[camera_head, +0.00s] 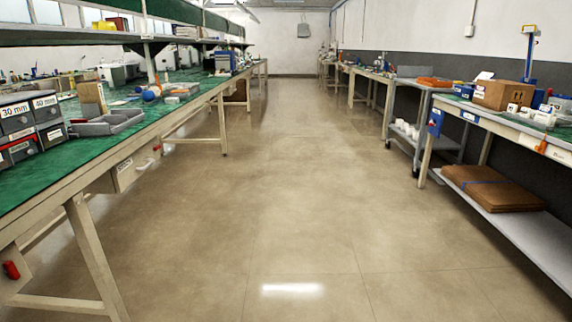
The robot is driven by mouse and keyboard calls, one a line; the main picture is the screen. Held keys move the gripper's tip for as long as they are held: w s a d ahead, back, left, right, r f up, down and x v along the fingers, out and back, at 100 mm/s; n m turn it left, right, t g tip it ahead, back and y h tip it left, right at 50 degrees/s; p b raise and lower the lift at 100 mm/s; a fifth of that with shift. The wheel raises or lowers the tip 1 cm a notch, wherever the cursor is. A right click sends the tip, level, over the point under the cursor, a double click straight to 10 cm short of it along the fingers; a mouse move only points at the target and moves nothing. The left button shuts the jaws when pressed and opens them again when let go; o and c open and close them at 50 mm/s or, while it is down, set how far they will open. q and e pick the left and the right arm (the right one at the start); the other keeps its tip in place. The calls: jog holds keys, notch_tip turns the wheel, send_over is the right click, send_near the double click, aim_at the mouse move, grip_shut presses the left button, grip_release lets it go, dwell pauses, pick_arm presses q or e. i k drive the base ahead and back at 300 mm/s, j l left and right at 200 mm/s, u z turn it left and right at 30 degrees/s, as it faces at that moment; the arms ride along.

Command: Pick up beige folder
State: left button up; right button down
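I see nothing that is clearly a beige folder. A tan upright block (91,94) stands on the green-topped left bench (52,172); it is too small to tell whether it is a folder, a binder or a box. A flat brown stack with a blue strap (490,187) lies on the lower shelf of the right bench (540,235); it looks like folded cardboard. Neither of my grippers is in view.
Grey labelled drawers (28,118) and an open grey tray (108,123) sit on the left bench. A cardboard box (503,95) stands on the right bench. A grey cart (410,130) is beyond it. The floor aisle (285,180) between the benches is clear.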

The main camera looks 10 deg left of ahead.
aim_at(88, 93)
jog(key=i+u, duration=0.35)
jog(key=i, duration=0.25)
jog(key=i+u, duration=0.3)
jog(key=i, duration=0.25)
jog(key=i+l+u, duration=0.15)
jog(key=i+u, duration=0.3)
jog(key=i+l+u, duration=0.3)
jog(key=i+u, duration=0.15)
jog(key=i+l+u, duration=0.45)
jog(key=i+l, duration=0.05)
jog(key=i, duration=0.05)
